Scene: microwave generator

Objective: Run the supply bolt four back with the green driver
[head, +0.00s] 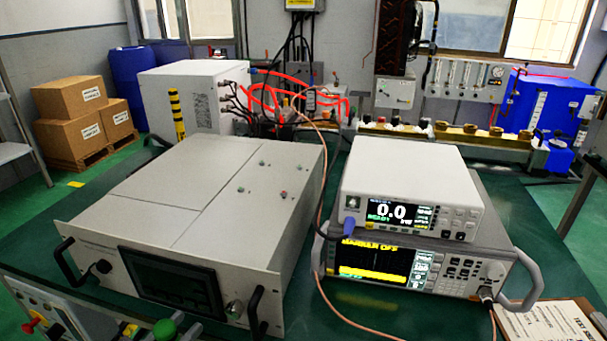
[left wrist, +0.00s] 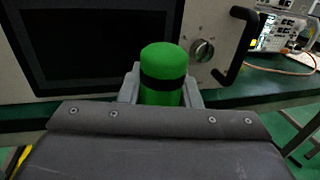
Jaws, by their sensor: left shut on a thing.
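The green driver (left wrist: 164,72), with a black band around its handle, stands between the grey fingers of my left gripper (left wrist: 163,92), which is shut on it. In the head view the rounded green driver top (head: 164,329) shows at the bottom edge, in front of the supply's lower front. The supply, a large grey case (head: 190,195) with a dark screen and black handles, lies on the bench. Several small bolts (head: 262,189) show on its top right, one reddish (head: 283,194); I cannot tell which is bolt four. The driver's tip is hidden. My right gripper is not in view.
A meter reading 0.0 (head: 405,200) sits on a lit instrument (head: 420,262) right of the supply. A white box with red hoses (head: 190,95) stands behind. A clipboard (head: 545,322) lies front right. An orange cable runs between the supply and the instruments.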

